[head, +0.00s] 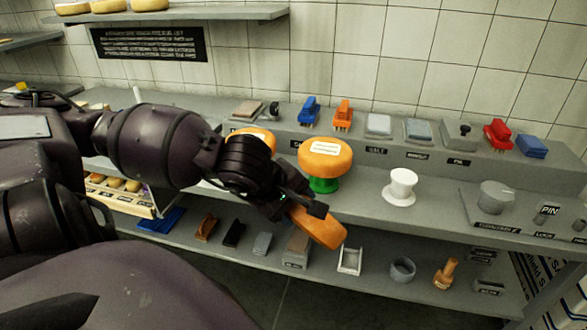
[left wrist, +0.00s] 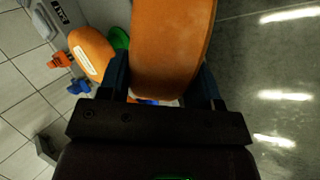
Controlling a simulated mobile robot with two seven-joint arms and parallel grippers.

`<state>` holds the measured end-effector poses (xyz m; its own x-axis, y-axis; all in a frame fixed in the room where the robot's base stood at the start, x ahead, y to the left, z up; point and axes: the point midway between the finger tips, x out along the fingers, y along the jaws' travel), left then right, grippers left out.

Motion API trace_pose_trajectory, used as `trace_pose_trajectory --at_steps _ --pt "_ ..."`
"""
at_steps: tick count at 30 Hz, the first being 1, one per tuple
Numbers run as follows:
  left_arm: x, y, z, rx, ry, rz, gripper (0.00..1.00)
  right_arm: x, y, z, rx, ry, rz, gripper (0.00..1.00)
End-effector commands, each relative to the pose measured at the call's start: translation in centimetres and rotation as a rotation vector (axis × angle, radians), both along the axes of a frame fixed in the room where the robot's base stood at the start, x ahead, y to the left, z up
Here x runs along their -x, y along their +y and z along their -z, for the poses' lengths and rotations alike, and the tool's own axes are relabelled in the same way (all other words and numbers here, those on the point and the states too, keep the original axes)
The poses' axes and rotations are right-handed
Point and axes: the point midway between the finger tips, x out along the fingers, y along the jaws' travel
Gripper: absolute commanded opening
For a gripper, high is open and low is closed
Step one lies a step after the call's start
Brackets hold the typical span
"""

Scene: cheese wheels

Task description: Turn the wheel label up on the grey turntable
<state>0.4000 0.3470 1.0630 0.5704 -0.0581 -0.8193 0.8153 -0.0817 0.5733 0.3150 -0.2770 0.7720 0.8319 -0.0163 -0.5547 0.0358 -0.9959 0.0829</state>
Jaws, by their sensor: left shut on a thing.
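My left gripper (head: 300,208) is shut on an orange cheese wheel (head: 322,230) and holds it tilted in front of the shelf's edge. In the left wrist view the held wheel (left wrist: 170,50) sits between the two fingers; its visible face is plain orange, and I see no label on it. The grey turntable (head: 496,197) is at the right of the middle shelf, empty, well to the right of the gripper. My right gripper is not in view.
A label-up wheel (head: 325,153) rests on a green stand (head: 323,185). Another wheel (head: 264,136) is partly hidden behind my left arm. A white stand (head: 400,188) is empty. Blocks and tools line the upper and lower shelves. A knob board (head: 545,224) is at far right.

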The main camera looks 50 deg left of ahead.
Motion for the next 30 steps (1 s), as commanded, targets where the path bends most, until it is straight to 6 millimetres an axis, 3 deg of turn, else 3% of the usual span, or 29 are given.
trace_pose_trajectory --at_steps 14,30 --pt "0.9 0.1 0.6 0.022 -0.195 -0.001 0.02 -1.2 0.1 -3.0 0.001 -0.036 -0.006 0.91" --pt "1.3 -0.3 1.2 0.048 -0.343 0.008 0.02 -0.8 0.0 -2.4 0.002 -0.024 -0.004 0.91"
